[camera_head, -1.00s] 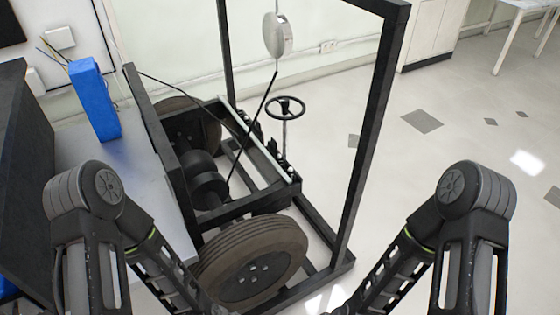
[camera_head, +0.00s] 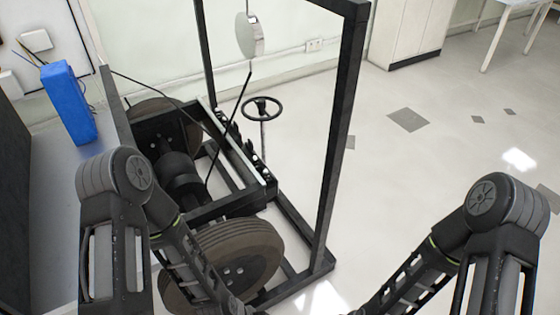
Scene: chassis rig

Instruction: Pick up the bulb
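I cannot make out a bulb in the head view. My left arm comes in from the lower left and passes in front of the rig's front wheel. My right arm comes in from the lower right over the floor. Both arms point down toward the bottom edge, and neither gripper's fingers show. What the grippers hold, if anything, is hidden.
The black chassis rig (camera_head: 336,150) stands in the middle with a front wheel (camera_head: 240,250), a steering wheel (camera_head: 262,107) and a hanging round mirror (camera_head: 250,37). A blue box (camera_head: 68,102) stands on a grey table (camera_head: 58,185) at left. Floor (camera_head: 430,160) at right is clear.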

